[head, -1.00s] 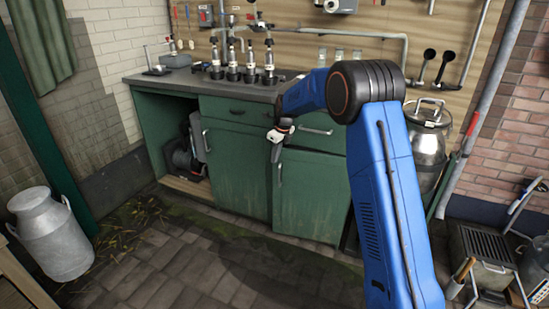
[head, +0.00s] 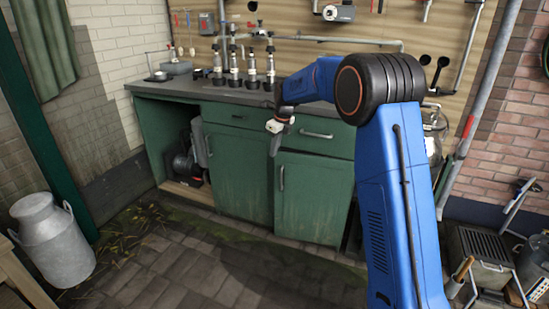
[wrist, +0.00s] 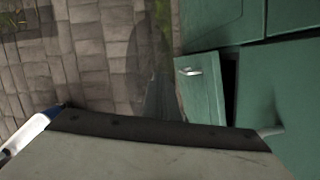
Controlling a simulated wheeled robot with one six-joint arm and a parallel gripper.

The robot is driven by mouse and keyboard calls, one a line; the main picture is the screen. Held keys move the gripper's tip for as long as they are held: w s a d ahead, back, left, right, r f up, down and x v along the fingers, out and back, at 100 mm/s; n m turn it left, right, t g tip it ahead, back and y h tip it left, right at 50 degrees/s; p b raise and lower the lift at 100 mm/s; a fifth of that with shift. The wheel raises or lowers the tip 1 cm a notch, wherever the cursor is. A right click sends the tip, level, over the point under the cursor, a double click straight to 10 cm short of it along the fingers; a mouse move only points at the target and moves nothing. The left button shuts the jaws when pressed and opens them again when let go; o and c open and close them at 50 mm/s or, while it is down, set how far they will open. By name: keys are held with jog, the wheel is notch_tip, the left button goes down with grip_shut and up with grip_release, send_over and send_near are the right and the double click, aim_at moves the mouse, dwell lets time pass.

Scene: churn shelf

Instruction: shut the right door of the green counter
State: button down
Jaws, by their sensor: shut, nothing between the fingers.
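The green counter (head: 165,130) stands against the back wall, with a grey top. Its right door (head: 315,205) has an upright handle (head: 282,178) near its left edge. In the head view this door looks nearly in line with the front. In the wrist view a green door (wrist: 200,92) with a metal handle stands ajar, with a dark gap beside it. My gripper (head: 275,148) is shut and empty. It points down in front of the counter, just above and left of the right door's handle. Contact cannot be told. My gripper's housing fills the bottom of the wrist view.
The left door (head: 238,175) looks closed, and an open bay with a reel (head: 182,160) lies left of it. Bottle-like fittings (head: 233,65) stand on the top. A milk churn (head: 52,240) stands at left. A metal crate (head: 483,255) stands at right. Paving before the counter is clear.

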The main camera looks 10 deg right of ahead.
jog(key=r, duration=0.1)
jog(key=n+t+h, duration=0.1)
jog(key=n+h, duration=0.5)
jog(key=h, duration=0.3)
send_near(276, 158)
jog(key=s+d+f, duration=0.4)
jog(key=f, duration=0.1)
jog(key=shift+w+d+f, duration=0.1)
jog(key=shift+w+d, duration=0.2)
jog(key=shift+w, duration=0.3)
jog(key=shift+w+d+f, duration=0.1)
jog(key=shift+w+d, duration=0.2)
jog(key=shift+w, duration=0.3)
jog(key=shift+w+d, duration=0.2)
jog(key=shift+w, duration=0.3)
jog(key=shift+w, duration=0.1)
